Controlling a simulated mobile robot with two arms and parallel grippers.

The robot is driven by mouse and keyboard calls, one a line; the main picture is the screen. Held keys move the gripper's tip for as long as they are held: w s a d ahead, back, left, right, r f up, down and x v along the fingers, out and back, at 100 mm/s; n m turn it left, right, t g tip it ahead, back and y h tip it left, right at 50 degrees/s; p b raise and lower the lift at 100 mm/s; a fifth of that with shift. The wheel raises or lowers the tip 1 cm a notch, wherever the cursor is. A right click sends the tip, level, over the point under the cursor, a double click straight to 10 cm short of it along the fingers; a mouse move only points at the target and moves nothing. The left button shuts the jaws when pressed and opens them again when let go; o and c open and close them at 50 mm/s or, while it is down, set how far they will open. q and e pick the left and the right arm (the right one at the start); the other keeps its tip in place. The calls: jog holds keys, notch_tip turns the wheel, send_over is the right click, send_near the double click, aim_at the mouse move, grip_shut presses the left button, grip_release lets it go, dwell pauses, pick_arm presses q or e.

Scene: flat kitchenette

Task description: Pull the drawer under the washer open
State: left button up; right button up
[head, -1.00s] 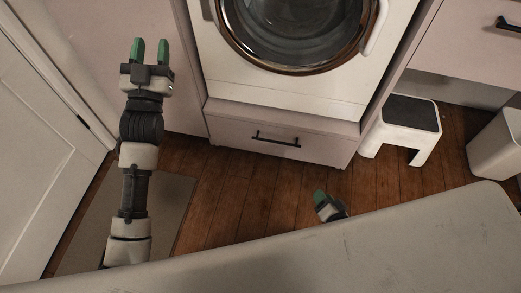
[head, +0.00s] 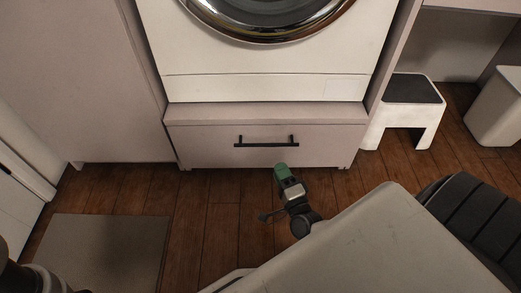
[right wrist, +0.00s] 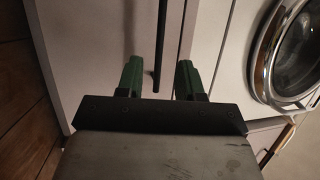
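The drawer (head: 200,146) is a pale front under the white washer (head: 262,88). It is shut, with a dark bar handle (head: 266,145) across its middle. My right gripper (head: 281,171) has green fingertips and is just below the handle in the head view. In the right wrist view my right gripper (right wrist: 160,77) is open, its two fingers apart. There the handle (right wrist: 161,45) runs upright in the picture, its lower end lying in line with the gap between the fingers. I cannot tell the remaining distance. My left gripper is out of view.
A white step stool (head: 401,116) with a dark top stands right of the drawer. A white bin (head: 494,108) is farther right. A grey mat (head: 100,250) lies on the wooden floor at left. The floor before the drawer is clear.

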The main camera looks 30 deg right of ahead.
aim_at(267, 145)
jog(key=shift+b+x, duration=1.95)
jog(key=shift+x, duration=3.1)
jog(key=shift+c, duration=0.5)
grip_shut()
